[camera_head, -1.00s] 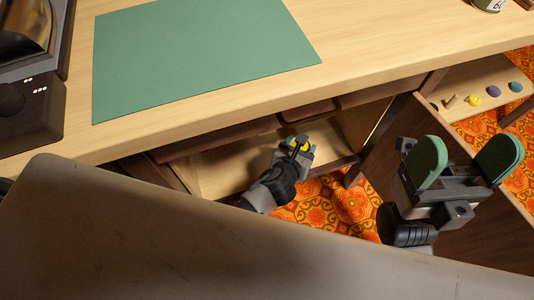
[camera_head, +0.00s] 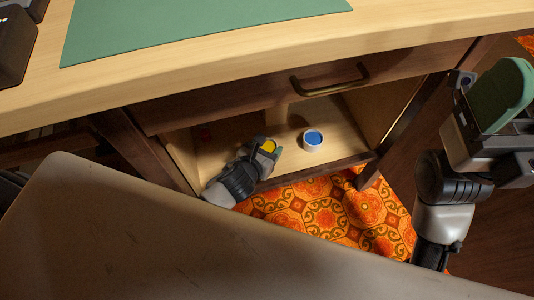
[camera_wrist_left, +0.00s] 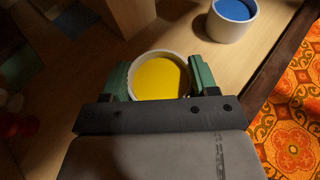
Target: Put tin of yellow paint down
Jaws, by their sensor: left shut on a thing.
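The tin of yellow paint (camera_head: 269,146) is inside the open compartment under the table. My left gripper (camera_head: 264,149) is shut on it. In the left wrist view, the tin's round white rim and yellow paint (camera_wrist_left: 158,76) show between the two green finger pads (camera_wrist_left: 160,82). The tin looks upright, low over the pale compartment floor (camera_head: 225,155). I cannot tell whether its base touches the floor, as the gripper hides it. My right gripper (camera_head: 503,95) is at the right edge, partly cut off, with one green pad clearly visible and nothing seen in it.
A white tin of blue paint (camera_head: 313,139) stands on the compartment floor to the right, apart from the yellow one; it also shows in the left wrist view (camera_wrist_left: 232,14). A drawer with a handle (camera_head: 330,82) is above. A small red thing (camera_head: 205,133) is at the left.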

